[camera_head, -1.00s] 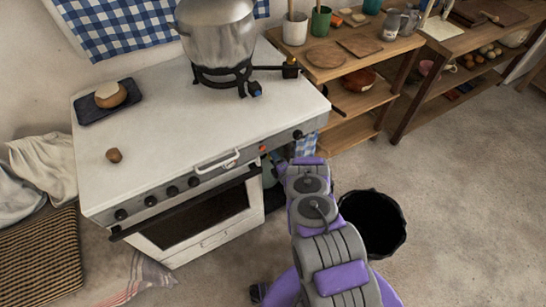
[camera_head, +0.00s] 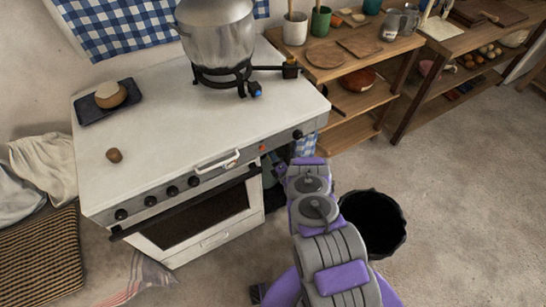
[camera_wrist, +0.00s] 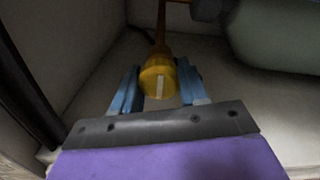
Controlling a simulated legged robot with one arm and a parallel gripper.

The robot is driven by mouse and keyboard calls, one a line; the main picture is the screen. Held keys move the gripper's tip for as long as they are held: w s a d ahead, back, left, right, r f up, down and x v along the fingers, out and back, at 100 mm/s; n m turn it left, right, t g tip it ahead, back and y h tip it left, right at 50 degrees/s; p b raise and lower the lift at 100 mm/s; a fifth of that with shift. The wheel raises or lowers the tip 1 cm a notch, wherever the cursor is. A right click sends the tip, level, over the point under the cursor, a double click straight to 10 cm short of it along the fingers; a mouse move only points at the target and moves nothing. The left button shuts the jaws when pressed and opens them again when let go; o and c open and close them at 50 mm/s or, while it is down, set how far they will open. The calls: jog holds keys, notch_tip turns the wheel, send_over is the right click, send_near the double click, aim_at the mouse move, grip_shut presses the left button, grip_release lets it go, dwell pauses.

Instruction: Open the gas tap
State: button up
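The gas tap, a yellow knob (camera_wrist: 158,82) with a pale upright mark on its face, shows in the wrist view at the end of an orange-brown pipe. The two blue fingers of my gripper (camera_wrist: 157,84) stand apart, one on each side of the knob. The gaps beside the knob are narrow, and contact is hard to make out. In the head view my arm reaches down beside the right end of the white stove (camera_head: 205,130). The arm and the stove's side mostly hide the gripper and tap there.
A rounded grey-green vessel (camera_wrist: 275,35) lies close at the upper right of the wrist view. A black bin (camera_head: 372,222) stands right of my arm. A wooden shelf (camera_head: 352,131) is behind it. A metal pot (camera_head: 217,32) stands on a burner. The floor at right is clear.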

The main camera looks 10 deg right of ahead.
jog(key=shift+o, duration=1.4)
jog(key=shift+s+a+f, duration=0.15)
jog(key=shift+f, duration=0.2)
jog(key=shift+o, duration=1)
jog(key=shift+r, duration=0.2)
jog(key=v, duration=1.7)
